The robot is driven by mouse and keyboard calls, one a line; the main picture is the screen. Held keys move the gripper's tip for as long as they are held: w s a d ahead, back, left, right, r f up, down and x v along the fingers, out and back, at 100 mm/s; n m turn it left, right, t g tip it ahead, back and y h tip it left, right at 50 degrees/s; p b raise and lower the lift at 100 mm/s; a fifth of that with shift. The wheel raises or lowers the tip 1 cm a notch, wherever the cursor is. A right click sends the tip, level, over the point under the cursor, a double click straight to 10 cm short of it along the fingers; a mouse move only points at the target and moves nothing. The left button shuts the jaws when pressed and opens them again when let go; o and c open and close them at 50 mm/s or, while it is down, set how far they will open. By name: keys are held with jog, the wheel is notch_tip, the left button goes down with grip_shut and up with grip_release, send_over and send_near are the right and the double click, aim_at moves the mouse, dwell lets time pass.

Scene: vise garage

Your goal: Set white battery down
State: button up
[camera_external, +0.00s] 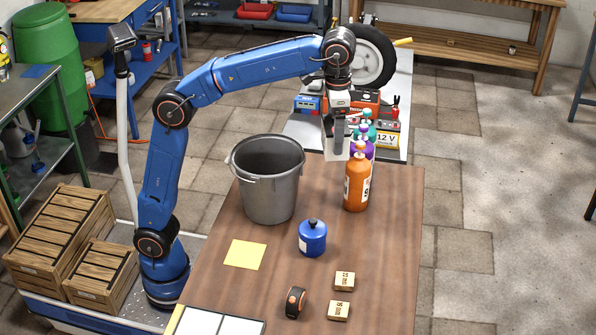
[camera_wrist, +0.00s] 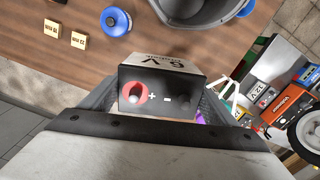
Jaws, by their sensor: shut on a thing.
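My gripper (camera_external: 340,122) points down over the far end of the brown table (camera_external: 240,300). It is shut on the white battery (camera_external: 336,149), which hangs between the bucket and the bottles. In the wrist view the battery (camera_wrist: 165,76) sits between the fingers of my gripper (camera_wrist: 163,105), with its black terminal face, a red ring and plus and minus marks towards the camera. One pale side reads 6 V. The battery appears to be above the table; the exact gap under it cannot be told.
A grey bucket (camera_external: 268,195) stands left of the battery. An orange bottle (camera_external: 357,188) stands right of it, with purple (camera_external: 370,150) and green bottles behind. A blue canister (camera_external: 312,239), wooden blocks (camera_external: 344,281) and a yellow sheet (camera_external: 245,254) lie nearer. The table's right strip is clear.

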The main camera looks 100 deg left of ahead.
jog(key=s+d+f+m, duration=0.2)
jog(key=s+d+f, duration=0.15)
jog(key=d, duration=0.75)
jog(key=s+d+f+m, duration=0.2)
jog(key=s+d, duration=0.2)
jog(key=d, duration=0.8)
jog(key=s+d+f+m, duration=0.2)
jog(key=s+d+f, duration=0.1)
jog(key=d, duration=0.8)
jog(key=s+d+f, duration=0.2)
jog(key=s, duration=0.3)
jog(key=s+a+f+n, duration=0.1)
jog(key=s+a+f, duration=0.15)
jog(key=a, duration=0.35)
jog(key=s+a+f+n, duration=0.1)
jog(key=s+a+n, duration=0.15)
jog(key=a, duration=0.45)
jog(key=shift+m, duration=0.45)
jog(key=shift+s+d+f, duration=0.1)
jog(key=shift+f, duration=2.3)
jog(key=shift+s+d+f, duration=0.1)
jog(key=shift+f, duration=2.25)
jog(key=shift+f, duration=0.15)
jog(key=o, duration=1.9)
